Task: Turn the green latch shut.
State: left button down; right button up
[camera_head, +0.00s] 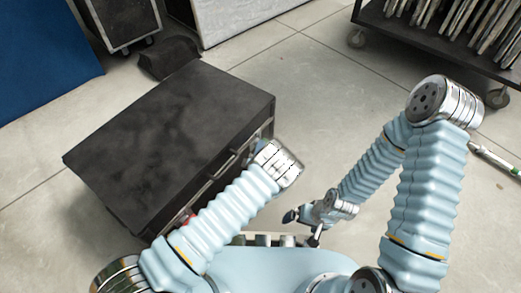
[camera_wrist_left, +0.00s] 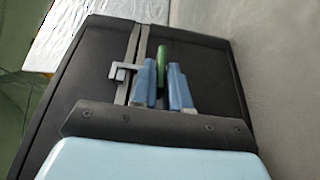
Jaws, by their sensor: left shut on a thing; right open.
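The green latch (camera_wrist_left: 161,58) shows in the left wrist view as a rounded upright piece on the black case's face, beside a metal strip. My left gripper's blue fingers (camera_wrist_left: 166,82) stand on either side of it, shut on it; their tips hide its lower part. In the head view my left gripper (camera_head: 262,146) is at the right end of the black case's (camera_head: 165,140) front side, and my wrist hides the latch there. My right gripper (camera_head: 303,226) is open and empty, low over the floor, away from the case.
A metal handle (camera_head: 226,164) is on the case's front side. A dark bag (camera_head: 168,58) lies behind it, near a wheeled black case (camera_head: 118,22). A loaded cart (camera_head: 440,40) stands at the upper right. The floor (camera_head: 310,95) between is clear.

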pick_arm(q)
jog(key=shift+w, duration=0.1)
dwell(0.4)
jog(key=c, duration=1.2)
grip_release()
